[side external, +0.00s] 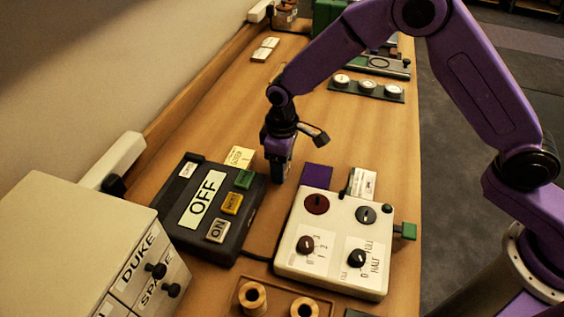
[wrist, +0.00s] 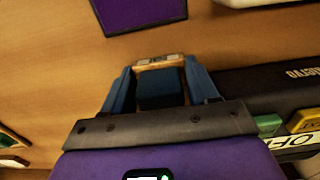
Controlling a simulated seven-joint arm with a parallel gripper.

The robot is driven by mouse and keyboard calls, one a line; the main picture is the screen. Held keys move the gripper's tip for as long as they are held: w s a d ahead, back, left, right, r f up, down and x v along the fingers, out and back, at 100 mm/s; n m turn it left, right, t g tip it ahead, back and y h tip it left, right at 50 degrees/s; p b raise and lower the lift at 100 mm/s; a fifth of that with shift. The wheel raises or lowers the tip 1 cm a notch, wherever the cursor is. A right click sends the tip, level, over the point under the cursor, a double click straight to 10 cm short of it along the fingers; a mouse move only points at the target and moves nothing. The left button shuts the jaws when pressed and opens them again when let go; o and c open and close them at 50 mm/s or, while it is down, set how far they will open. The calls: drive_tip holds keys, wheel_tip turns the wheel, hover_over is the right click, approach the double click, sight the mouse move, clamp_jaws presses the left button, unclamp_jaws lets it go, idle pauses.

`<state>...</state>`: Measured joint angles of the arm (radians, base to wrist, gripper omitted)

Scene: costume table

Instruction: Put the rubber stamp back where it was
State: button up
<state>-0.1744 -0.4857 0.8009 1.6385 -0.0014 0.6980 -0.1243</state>
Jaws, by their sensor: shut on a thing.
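My gripper (side external: 279,172) points down above the table, between the black switch box and the white knob box. In the wrist view its two blue fingers (wrist: 160,80) are shut on a small piece with a pale wooden edge, which I take for the rubber stamp (wrist: 160,62). In the side view the stamp is hard to make out among the dark fingers. I cannot tell whether it touches the table. A flat purple square (side external: 316,177) lies just right of my gripper; it also shows at the top of the wrist view (wrist: 140,12).
The white knob box (side external: 335,240) stands at right. A drawer cabinet (side external: 75,230) is front left. Bare wood (side external: 235,110) lies behind my gripper.

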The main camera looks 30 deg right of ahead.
drive_tip(key=shift+f, duration=0.15)
drive_tip(key=o, duration=0.8)
drive_tip(key=shift+o, duration=0.2)
wheel_tip(320, 180, up, 12)
drive_tip(key=shift+r, duration=0.2)
drive_tip(key=shift+s, duration=0.1)
